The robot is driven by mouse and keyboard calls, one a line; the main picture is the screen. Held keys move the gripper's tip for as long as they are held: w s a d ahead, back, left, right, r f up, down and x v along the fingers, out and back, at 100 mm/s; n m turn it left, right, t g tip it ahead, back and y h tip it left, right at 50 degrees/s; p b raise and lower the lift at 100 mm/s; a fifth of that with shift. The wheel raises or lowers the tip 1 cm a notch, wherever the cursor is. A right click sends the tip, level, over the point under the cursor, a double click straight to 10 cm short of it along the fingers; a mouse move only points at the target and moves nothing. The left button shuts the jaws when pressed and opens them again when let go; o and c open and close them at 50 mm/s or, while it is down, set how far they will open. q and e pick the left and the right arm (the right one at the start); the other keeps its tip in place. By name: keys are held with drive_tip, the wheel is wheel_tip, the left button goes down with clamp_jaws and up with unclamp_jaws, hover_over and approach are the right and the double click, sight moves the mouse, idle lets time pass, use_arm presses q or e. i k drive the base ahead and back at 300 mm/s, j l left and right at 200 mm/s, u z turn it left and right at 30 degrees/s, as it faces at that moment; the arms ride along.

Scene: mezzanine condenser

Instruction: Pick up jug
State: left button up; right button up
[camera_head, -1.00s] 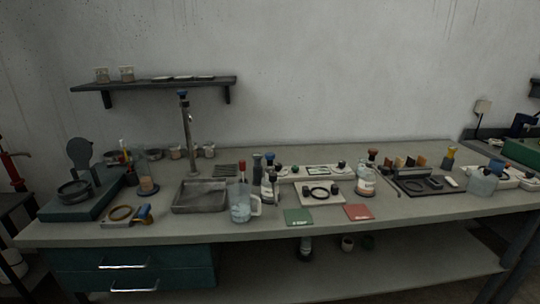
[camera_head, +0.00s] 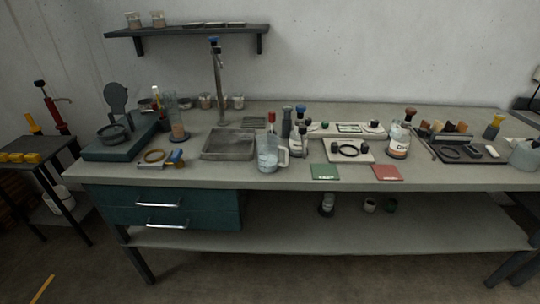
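The jug (camera_head: 268,157) is a clear, pale bluish vessel with a handle on its right side. It stands upright near the front edge of the grey workbench (camera_head: 420,177), just right of the sink basin. A red-topped item (camera_head: 271,120) shows at the jug's top; I cannot tell if it is inside or behind. Neither of my grippers is in view, and nothing touches the jug.
The sink basin (camera_head: 229,144) with a tall tap (camera_head: 218,80) is left of the jug. A green card (camera_head: 324,172) and red card (camera_head: 387,172) lie near the front edge. The floor before the bench is clear.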

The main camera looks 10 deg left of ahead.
sight(268, 147)
drive_tip(key=i+l+u, duration=0.15)
drive_tip(key=i, duration=0.25)
drive_tip(key=i+l+u, duration=0.1)
drive_tip(key=i+l, duration=0.3)
